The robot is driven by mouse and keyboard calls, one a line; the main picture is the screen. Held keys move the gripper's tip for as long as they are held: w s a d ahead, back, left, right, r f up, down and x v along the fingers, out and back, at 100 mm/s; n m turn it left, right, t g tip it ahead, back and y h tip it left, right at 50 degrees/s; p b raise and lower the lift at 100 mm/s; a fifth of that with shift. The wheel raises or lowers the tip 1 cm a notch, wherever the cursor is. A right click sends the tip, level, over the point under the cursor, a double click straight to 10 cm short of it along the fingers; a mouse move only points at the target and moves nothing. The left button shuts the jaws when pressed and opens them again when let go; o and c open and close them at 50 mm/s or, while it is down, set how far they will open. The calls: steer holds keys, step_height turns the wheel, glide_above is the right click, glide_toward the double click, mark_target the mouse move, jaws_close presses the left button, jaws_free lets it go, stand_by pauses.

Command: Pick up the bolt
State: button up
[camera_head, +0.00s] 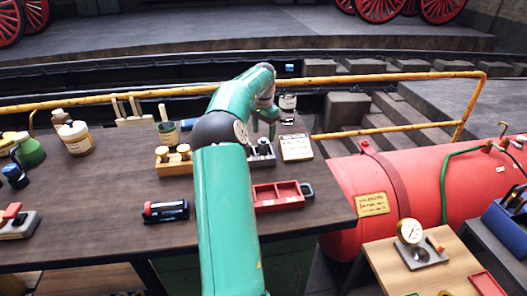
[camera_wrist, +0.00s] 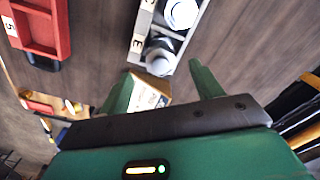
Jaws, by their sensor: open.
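My gripper (camera_head: 264,124) is open and empty above the far right part of the workbench, pointing down. In the wrist view its two green fingers (camera_wrist: 165,88) stand apart, with a grey holder just beyond them. The holder (camera_wrist: 140,35) has numbered labels, one reading 3. A silver round-topped piece, which looks like the bolt (camera_wrist: 160,60), stands in it by the label 3, beyond the gap between the fingers and not touched. Another pale round-topped piece (camera_wrist: 182,12) stands further along. In the head view the holder (camera_head: 264,160) is partly hidden by my arm.
A yellow rail (camera_head: 400,76) runs behind the bench. The bench (camera_head: 105,200) has bare room at left.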

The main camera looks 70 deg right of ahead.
mark_target(263, 139)
step_height(263, 139, down, 5)
steer(key=shift+r, duration=0.1)
steer(key=c, duration=1.1)
steer(key=shift+c, duration=1.3)
steer(key=shift+r, duration=0.1)
